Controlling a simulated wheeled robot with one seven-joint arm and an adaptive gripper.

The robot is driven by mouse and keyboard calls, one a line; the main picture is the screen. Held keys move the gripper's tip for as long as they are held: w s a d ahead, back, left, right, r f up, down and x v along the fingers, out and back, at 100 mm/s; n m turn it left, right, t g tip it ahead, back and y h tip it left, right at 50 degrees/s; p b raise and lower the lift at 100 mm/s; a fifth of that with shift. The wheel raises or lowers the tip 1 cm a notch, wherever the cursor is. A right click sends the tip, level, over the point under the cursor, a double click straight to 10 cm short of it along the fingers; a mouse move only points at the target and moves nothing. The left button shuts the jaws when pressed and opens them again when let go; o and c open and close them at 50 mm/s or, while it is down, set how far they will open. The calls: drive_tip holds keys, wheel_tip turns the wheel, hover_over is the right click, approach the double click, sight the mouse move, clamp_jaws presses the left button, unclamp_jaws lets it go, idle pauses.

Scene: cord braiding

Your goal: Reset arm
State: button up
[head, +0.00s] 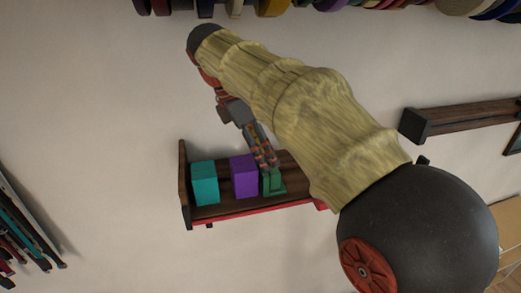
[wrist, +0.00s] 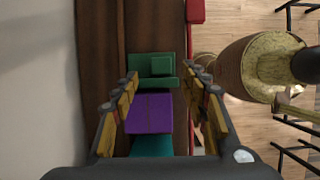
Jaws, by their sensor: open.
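My gripper (head: 266,158) is open and points down at a small dark wood shelf (head: 184,175) on the wall. In the head view its fingertips are at the green piece (head: 272,184), which has a raised block on a flat base. A purple block (head: 243,176) stands beside it, and a teal block (head: 204,184) is farther left. In the wrist view my fingers (wrist: 162,75) frame the purple block (wrist: 150,112), with the green piece (wrist: 155,67) ahead and the teal block (wrist: 152,146) nearer. No object is visibly held. Whether the fingers touch any piece cannot be told.
A red strip (head: 250,211) runs along the shelf's front edge. Another wooden shelf (head: 460,118) is at the right. Coloured rolls (head: 275,6) line the top, and dark hanging items (head: 25,235) are at the left. Dark-legged furniture (wrist: 290,150) stands on the wood floor.

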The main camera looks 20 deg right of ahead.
drive_tip(key=s+d+f+m+t+y, duration=0.2)
drive_tip(key=s+f+m+t, duration=0.1)
drive_tip(key=s+f+m, duration=0.75)
drive_tip(key=s+d+f+m+t+y, duration=0.1)
drive_tip(key=s+f+m+t+y, duration=0.15)
drive_tip(key=s+f+m, duration=0.7)
drive_tip(key=s+f+n+b, duration=0.1)
drive_tip(key=f+b, duration=1.2)
drive_tip(key=b, duration=0.2)
drive_tip(key=s+f+n+b, duration=0.1)
drive_tip(key=s+f+b, duration=0.1)
drive_tip(key=f+b, duration=1.2)
drive_tip(key=shift+s+f+b, duration=0.15)
drive_tip(key=shift+s+b, duration=0.1)
drive_tip(key=shift+b, duration=0.75)
